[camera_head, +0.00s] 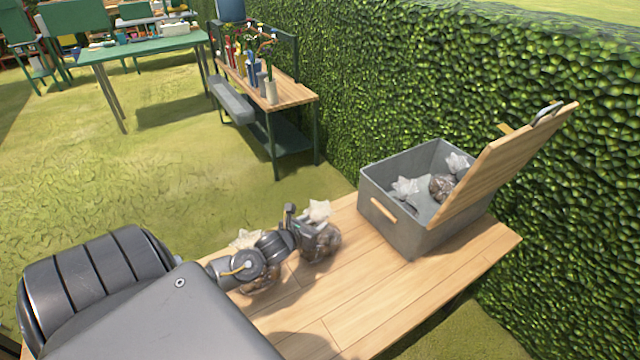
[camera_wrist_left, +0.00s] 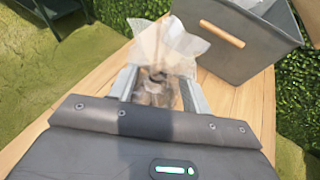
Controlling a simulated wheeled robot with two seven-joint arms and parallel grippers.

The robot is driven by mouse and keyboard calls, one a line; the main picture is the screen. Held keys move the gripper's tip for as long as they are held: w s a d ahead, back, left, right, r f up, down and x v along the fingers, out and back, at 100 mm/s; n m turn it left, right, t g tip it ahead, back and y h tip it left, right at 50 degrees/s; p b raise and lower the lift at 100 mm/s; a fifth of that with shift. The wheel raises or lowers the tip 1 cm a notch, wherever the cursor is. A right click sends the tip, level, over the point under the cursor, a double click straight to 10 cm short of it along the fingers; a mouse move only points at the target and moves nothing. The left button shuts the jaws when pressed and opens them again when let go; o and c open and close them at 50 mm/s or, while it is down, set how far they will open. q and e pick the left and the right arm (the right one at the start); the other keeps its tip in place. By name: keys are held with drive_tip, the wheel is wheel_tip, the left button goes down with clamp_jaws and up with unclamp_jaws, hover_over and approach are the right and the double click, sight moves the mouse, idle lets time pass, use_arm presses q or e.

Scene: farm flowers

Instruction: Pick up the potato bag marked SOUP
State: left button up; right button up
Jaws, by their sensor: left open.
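A clear bag of brown potatoes with a pale crumpled top (camera_head: 322,243) stands on the wooden table. My left gripper (camera_head: 303,226) is right at this bag. In the left wrist view the bag (camera_wrist_left: 158,92) sits between the two spread fingers of the gripper (camera_wrist_left: 160,88), its top flaring out beyond them. A second similar bag (camera_head: 262,283) stands nearer, partly hidden behind my left arm. No SOUP marking is readable on either bag. My right gripper is not in view.
A grey open box (camera_head: 395,222) with a raised wooden lid (camera_head: 515,160) stands at the table's far right and holds several bags. It also shows in the left wrist view (camera_wrist_left: 235,45). A hedge runs behind. The table's (camera_head: 365,305) near right part is clear.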

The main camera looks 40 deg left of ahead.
sight(322, 218)
use_arm(q)
drive_tip(key=shift+f+p+x, duration=0.2)
drive_tip(key=shift+p+x, duration=0.25)
drive_tip(key=shift+x, duration=2.55)
drive_tip(key=shift+s, duration=0.15)
clamp_jaws()
drive_tip(key=shift+a+r, duration=0.1)
